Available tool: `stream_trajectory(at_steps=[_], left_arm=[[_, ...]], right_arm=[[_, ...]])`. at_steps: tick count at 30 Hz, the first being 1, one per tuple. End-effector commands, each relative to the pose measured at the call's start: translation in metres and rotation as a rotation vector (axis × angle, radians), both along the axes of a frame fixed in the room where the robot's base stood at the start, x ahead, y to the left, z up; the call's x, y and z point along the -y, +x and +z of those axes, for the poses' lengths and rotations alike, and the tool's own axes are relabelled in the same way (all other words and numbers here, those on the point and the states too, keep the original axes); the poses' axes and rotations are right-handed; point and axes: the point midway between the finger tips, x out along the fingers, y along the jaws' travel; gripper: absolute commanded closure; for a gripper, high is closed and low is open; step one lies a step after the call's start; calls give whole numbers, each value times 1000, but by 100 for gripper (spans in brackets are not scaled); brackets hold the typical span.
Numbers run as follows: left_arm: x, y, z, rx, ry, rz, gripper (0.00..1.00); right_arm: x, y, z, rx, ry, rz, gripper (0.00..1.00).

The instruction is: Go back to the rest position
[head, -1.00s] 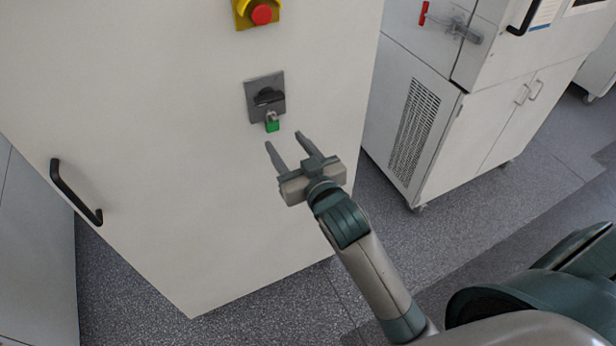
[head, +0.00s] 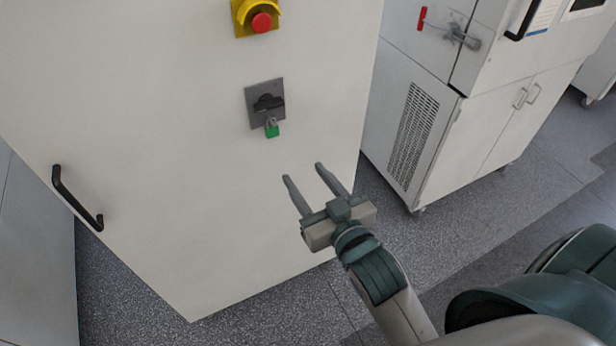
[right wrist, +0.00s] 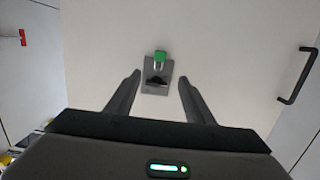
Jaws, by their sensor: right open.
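My right gripper (head: 304,180) is open and empty in front of the white cabinet (head: 180,190), below and to the right of the switch plate in the head view. A grey switch plate (head: 265,104) with a dark rotary handle is on the cabinet face. A green padlock (head: 272,130) hangs at the lower edge of the plate. In the right wrist view the switch plate (right wrist: 157,88) and the green padlock (right wrist: 160,56) show beyond the two spread fingers (right wrist: 152,92), apart from them. My left gripper is not in view.
A red emergency stop button (head: 262,22) on a yellow housing is above the switch. A black door handle (head: 77,198) is at the left. A second white cabinet (head: 480,110) with a vent grille stands at the right. Speckled grey floor (head: 300,305) lies between and below.

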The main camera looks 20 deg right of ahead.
Motion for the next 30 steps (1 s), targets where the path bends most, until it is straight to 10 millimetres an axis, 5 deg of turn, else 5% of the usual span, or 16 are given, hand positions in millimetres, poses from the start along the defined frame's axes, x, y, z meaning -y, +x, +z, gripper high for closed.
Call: stream_trajectory(at_steps=[12,17,23,30], left_arm=[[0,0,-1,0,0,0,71],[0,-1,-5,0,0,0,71],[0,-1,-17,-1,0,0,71],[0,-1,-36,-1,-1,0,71]], right_arm=[[0,1,-2,-2,-1,0,52],[-2,6,-24,-31,-8,6,52],[-9,19,-104,-133,-33,25,52],[-16,21,-252,-322,-72,59,52]])
